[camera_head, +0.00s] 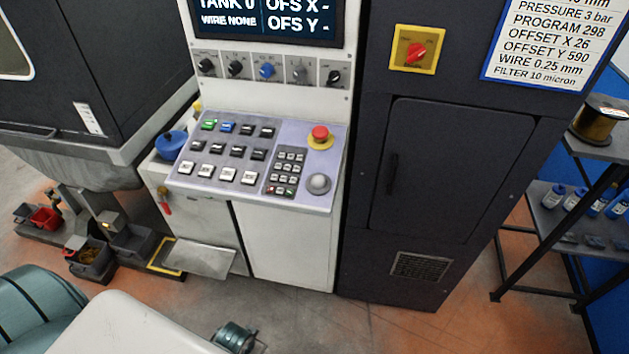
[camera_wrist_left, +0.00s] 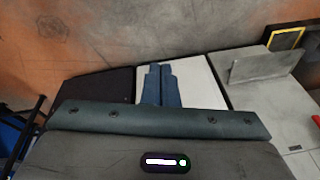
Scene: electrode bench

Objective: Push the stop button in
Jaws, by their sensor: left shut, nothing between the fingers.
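The stop button (camera_head: 320,133) is a red mushroom head on a yellow base. It sits at the upper right of the sloped control panel (camera_head: 211,187) in the head view. I cannot tell from this angle how far in its head stands. My left gripper (camera_wrist_left: 161,70) shows in the left wrist view, with its two blue-grey fingers shut together and empty. It is in front of a white cabinet face, and the stop button does not show in that view. My right gripper is not in view.
Several push buttons and a grey round knob (camera_head: 318,183) share the panel. A red rotary switch (camera_head: 415,53) on a yellow plate is on the dark cabinet (camera_head: 450,170). A grey tray (camera_head: 204,260) juts out low at the left. A shelf rack (camera_head: 580,215) stands at right.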

